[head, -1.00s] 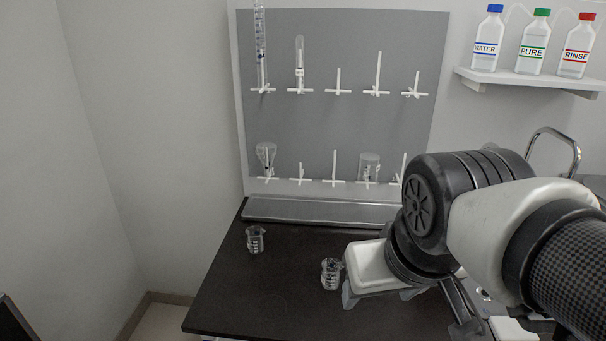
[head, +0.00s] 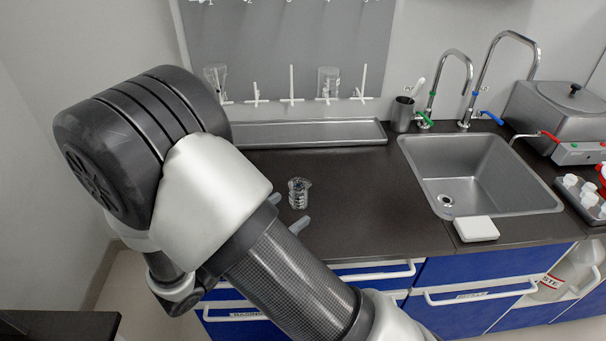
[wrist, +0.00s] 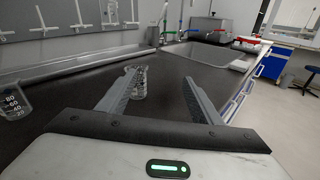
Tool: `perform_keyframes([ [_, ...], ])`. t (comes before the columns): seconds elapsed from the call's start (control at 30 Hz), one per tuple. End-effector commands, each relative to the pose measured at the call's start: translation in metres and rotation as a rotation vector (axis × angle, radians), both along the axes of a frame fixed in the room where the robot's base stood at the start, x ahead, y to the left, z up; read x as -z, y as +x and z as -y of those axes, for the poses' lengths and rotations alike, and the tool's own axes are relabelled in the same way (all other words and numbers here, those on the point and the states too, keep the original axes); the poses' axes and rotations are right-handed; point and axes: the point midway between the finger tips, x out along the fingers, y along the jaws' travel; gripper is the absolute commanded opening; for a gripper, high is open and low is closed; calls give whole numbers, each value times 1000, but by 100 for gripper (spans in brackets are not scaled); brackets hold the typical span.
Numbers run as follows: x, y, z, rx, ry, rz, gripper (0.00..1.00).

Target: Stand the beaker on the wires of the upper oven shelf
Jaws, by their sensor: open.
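A small clear glass beaker (head: 299,193) stands upright on the dark bench; it also shows in the wrist view (wrist: 139,86). My gripper (wrist: 161,79) is open, its fingers reaching low over the bench toward this beaker. The beaker is nearer the left finger in the wrist view; I cannot tell whether it is between the tips or just beyond them. In the head view only the gripper's fingertips (head: 287,211) show past my arm. A second beaker with printed graduations (wrist: 12,102) stands at the wrist view's left edge. The oven and its shelves are not in view.
A grey pegboard (head: 290,50) holds glassware, with a metal trough (head: 310,133) below. A sink (head: 480,172) with taps is to the right, a white block (head: 476,229) at its front edge. A grey cup (head: 402,114) stands behind. Bench is clear between beaker and sink.

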Motion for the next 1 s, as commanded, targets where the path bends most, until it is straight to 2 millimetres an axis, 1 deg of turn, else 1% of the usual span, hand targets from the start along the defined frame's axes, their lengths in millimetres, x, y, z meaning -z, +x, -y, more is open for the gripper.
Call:
perform_keyframes([
  [0.03,13,0,-17,-68,-55,-4,59],
  [0.1,22,1,-32,-134,-105,-4,59],
  [0.2,29,2,-44,-183,-138,-3,59],
  [0.27,30,5,-44,-193,-145,-1,59],
  [0.37,30,17,-35,-191,-147,-2,59],
  [0.73,30,81,13,-188,-144,-2,59],
  [0.83,30,92,20,-190,-143,-2,59],
  [1.0,30,101,26,-191,-144,-3,59],
])
